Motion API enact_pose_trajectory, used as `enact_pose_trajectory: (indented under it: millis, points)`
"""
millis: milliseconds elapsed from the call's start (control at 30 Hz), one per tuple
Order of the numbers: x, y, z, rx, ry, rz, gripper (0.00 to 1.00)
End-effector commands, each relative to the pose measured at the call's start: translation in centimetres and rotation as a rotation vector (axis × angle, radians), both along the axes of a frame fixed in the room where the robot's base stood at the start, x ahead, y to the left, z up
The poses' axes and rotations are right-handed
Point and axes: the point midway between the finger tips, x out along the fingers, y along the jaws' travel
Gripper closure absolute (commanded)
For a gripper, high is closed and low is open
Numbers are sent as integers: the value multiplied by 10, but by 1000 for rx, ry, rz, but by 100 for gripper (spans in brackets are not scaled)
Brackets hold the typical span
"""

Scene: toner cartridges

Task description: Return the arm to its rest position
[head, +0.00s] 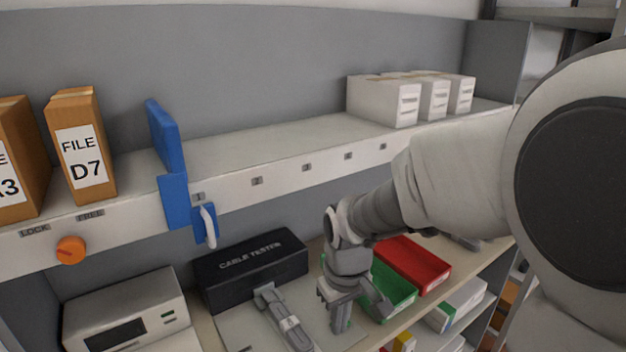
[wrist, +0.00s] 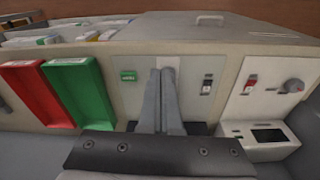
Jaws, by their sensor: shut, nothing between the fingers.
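My gripper (head: 358,316) hangs at the end of my arm over the lower bench, in front of a green tray (head: 394,290). Its two fingers are together and empty, as the wrist view shows (wrist: 161,72). In the head view my arm reaches in from the right edge. White labelled boxes (head: 382,104) stand in a row at the right of the upper shelf, well apart from my gripper.
A red tray (head: 413,264) sits beside the green one. A black cable tester box (head: 250,268) and a grey device (head: 125,312) stand on the bench. Above are a blue divider (head: 165,137), file boxes (head: 80,145) and an orange knob (head: 70,249). The shelf's middle is clear.

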Motion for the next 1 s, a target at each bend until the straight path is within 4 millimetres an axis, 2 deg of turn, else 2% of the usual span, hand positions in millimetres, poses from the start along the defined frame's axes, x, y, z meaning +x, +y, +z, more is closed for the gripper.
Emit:
enact_pose_trajectory:
  millis: [33,200,500,800,1000]
  points:
    - [-6,-8,17,9,-32,-33,100]
    - [-28,-33,58,34,-113,-135,100]
    - [-81,-68,109,77,-258,-311,100]
    - [-126,-89,130,111,-366,-443,100]
    - [-134,-92,132,119,-388,-471,100]
